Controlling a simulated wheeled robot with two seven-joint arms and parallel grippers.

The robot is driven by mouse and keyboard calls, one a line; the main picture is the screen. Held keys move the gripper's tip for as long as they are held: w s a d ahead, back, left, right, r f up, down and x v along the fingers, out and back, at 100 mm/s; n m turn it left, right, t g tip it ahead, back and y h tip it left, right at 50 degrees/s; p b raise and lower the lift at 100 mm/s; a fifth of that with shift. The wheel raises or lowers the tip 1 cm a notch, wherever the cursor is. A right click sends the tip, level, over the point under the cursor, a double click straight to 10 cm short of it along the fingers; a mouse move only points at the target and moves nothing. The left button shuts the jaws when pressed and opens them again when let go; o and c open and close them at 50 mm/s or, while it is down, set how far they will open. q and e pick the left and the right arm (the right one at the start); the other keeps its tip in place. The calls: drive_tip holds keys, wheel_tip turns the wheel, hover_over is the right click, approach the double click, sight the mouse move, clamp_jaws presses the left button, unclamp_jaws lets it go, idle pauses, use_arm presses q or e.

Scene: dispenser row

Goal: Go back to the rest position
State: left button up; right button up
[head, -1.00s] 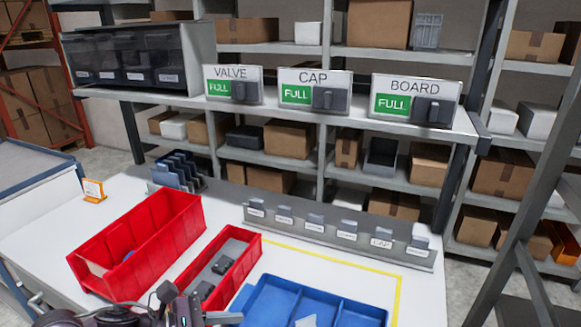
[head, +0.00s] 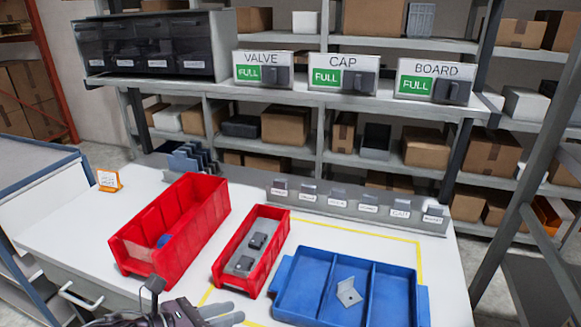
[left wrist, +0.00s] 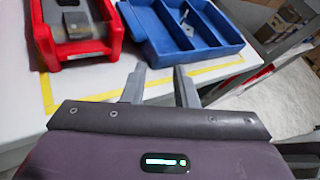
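My left gripper (head: 228,314) is at the bottom of the head view, low in front of the small red bin and left of the blue tray. In the left wrist view its two grey fingers (left wrist: 160,85) stand apart with nothing between them, over the white table edge. My right gripper is not in view.
A blue divided tray (head: 317,288) holds a grey metal bracket (head: 348,292). A small red bin (head: 275,257) holds dark parts, and a larger red bin (head: 173,228) stands beside it. Behind are a label rail (head: 360,213) and VALVE, CAP and BOARD dispensers (head: 346,73) showing FULL.

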use_arm(q)
drive_tip(key=s+a+f+m+g+y, duration=0.2)
drive_tip(key=s+a+f+m+y, duration=0.3)
drive_tip(key=m, duration=1)
drive_tip(key=s+a+f+m+g+y, duration=0.3)
drive_tip(key=s+f+m+y, duration=0.4)
drive_tip(key=m, duration=0.9)
drive_tip(key=s+f+g+h, duration=0.1)
drive_tip(key=s+f, duration=0.1)
drive_tip(key=f, duration=1.3)
drive_tip(key=s+f, duration=0.2)
drive_tip(key=f, duration=1.3)
drive_tip(key=s+a+f+g, duration=0.1)
drive_tip(key=s+a+f, duration=0.2)
drive_tip(key=s+f, duration=1.3)
drive_tip(key=shift+s, duration=1.25)
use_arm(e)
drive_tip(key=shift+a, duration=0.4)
